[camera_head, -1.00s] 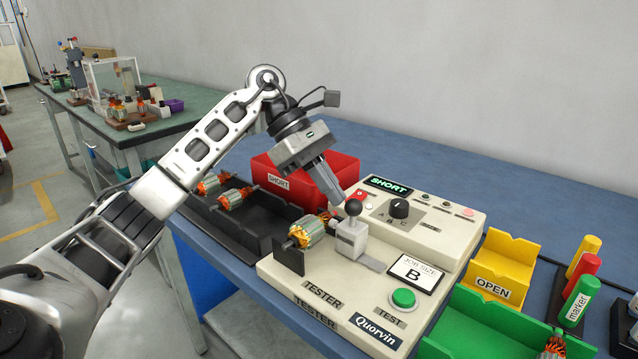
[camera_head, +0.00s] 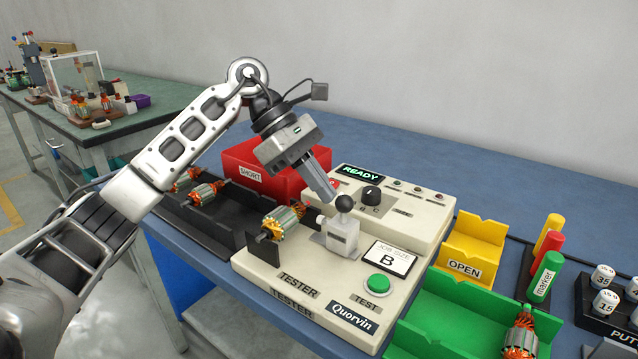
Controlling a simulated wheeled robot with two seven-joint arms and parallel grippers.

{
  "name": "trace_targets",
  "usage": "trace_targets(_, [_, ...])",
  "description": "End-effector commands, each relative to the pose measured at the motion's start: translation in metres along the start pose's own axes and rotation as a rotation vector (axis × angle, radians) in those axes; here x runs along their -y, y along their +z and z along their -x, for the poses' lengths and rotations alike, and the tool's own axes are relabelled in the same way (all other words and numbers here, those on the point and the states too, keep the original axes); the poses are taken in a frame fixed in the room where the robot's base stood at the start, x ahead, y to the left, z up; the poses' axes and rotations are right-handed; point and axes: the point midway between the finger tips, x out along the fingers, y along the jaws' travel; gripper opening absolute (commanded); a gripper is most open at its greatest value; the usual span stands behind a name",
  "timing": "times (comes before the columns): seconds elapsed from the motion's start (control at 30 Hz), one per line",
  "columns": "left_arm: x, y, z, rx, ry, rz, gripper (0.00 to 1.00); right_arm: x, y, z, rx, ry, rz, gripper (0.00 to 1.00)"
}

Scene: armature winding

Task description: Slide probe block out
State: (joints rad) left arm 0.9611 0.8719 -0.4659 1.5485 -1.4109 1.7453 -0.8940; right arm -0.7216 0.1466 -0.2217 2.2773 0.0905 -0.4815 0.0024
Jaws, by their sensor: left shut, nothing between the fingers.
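The probe block (camera_head: 342,238) is a light grey block with a black ball knob on top. It stands on a grey slide plate on the cream tester (camera_head: 262,279). An armature (camera_head: 282,224) with orange windings rests on the tester to the left of the block; a small gap shows between them. My left gripper (camera_head: 332,200) is shut and empty, pointing down just behind and left of the knob; whether it touches the block I cannot tell. The tester's display (camera_head: 361,173) reads READY. My right gripper is not in view.
A red SHORT bin (camera_head: 262,178) stands behind the tester. A black tray (camera_head: 206,230) with armatures lies to its left. A yellow OPEN bin (camera_head: 478,252), a green bin (camera_head: 450,318) holding an armature, and upright markers (camera_head: 543,276) stand to the right.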

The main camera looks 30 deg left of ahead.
Motion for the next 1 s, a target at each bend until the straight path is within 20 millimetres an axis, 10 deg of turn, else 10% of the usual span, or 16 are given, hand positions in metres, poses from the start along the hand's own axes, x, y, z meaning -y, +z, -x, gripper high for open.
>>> trace_targets(0.6, [-0.001, -0.026, 0.115, -0.002, 0.010, 0.007, 0.00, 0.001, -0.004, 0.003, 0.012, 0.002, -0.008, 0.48])
trace_targets(1.0, [-0.001, -0.028, 0.133, -0.004, 0.007, 0.008, 0.00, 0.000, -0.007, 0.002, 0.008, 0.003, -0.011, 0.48])
